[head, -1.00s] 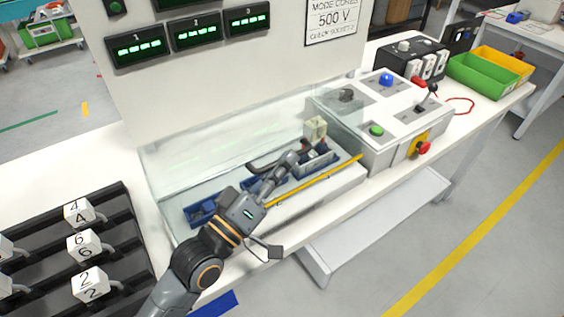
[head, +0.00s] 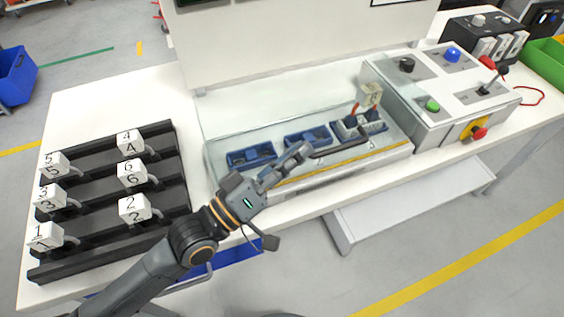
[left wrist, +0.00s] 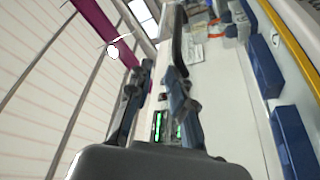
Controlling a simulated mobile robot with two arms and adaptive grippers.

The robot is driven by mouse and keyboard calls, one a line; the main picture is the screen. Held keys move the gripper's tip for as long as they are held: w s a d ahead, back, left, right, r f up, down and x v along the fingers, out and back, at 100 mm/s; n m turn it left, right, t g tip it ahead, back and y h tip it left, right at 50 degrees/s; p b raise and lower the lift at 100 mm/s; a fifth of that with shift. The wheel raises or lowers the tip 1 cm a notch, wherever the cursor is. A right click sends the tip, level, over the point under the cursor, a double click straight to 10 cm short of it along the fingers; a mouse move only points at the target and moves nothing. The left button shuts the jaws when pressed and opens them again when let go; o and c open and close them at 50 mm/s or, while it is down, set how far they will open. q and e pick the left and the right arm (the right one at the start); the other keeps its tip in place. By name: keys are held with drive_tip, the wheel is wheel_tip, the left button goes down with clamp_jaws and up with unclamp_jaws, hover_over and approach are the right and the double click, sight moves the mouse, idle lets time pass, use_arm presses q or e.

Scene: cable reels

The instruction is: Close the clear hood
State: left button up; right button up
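The clear hood (head: 285,105) spans the row of blue sockets on the test bed in the head view. Its faint edges look lowered over the bed, but I cannot tell whether it is fully down. A dark bar, seemingly its handle (head: 342,147), lies just behind the yellow strip. My left gripper (head: 301,151) is left of that bar, apparently apart from it. In the left wrist view, the fingers (left wrist: 160,75) stand apart with nothing clearly between them, and a dark curved bar (left wrist: 178,42) shows beyond the tips. My right gripper is not in view.
A black rack (head: 105,200) with several numbered white blocks stands at left. A grey control box (head: 435,95) with a green button and red knob stands right of the bed. A white block with red leads (head: 370,95) is near the bed's right end.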

use_arm(q)
drive_tip(key=shift+v, duration=1.65)
drive_tip(key=shift+s+f, duration=0.1)
drive_tip(key=shift+s, duration=0.05)
